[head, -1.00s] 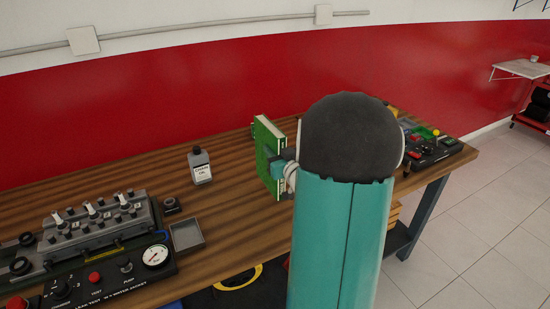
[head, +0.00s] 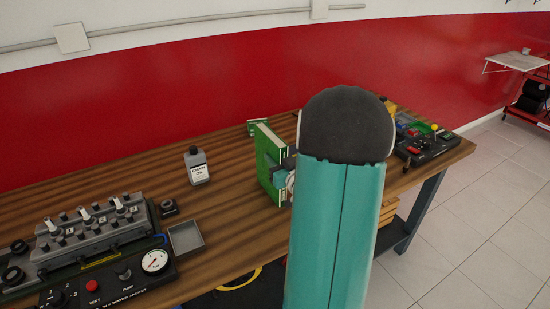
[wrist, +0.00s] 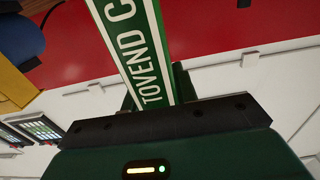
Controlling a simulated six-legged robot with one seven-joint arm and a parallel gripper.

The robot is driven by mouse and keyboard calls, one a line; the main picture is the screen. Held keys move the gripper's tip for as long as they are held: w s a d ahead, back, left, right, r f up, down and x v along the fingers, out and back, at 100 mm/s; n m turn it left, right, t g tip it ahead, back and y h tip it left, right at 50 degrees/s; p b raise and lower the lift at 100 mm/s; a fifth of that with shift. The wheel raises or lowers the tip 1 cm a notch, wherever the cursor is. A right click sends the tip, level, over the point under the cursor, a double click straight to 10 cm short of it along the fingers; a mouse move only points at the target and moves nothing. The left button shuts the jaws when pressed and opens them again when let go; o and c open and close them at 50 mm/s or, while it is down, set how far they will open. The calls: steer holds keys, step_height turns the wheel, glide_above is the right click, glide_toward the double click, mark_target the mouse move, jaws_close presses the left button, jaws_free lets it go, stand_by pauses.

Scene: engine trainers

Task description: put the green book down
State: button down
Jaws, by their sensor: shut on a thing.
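The green book (head: 268,155) stands upright in the head view, over the wooden workbench (head: 235,215), with its pale page edge showing. My gripper (head: 281,172) is shut on it from the right side. My arm hides part of the gripper and of the bench beyond. Whether the book's lower edge touches the bench or hangs just above it, I cannot tell. In the wrist view the book's green spine (wrist: 138,45) with white letters stands out between the fingers of my gripper (wrist: 155,95).
A grey tray (head: 186,238), an engine block (head: 92,230) and a gauge panel (head: 110,282) fill the left. Bare wood lies between bottle and book.

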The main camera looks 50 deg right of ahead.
steer(key=c, duration=1.1)
jaws_free()
steer(key=shift+f, duration=0.15)
steer(key=shift+s, duration=0.15)
steer(key=v, duration=1.1)
steer(key=shift+s+a, duration=0.1)
steer(key=shift+s, duration=0.2)
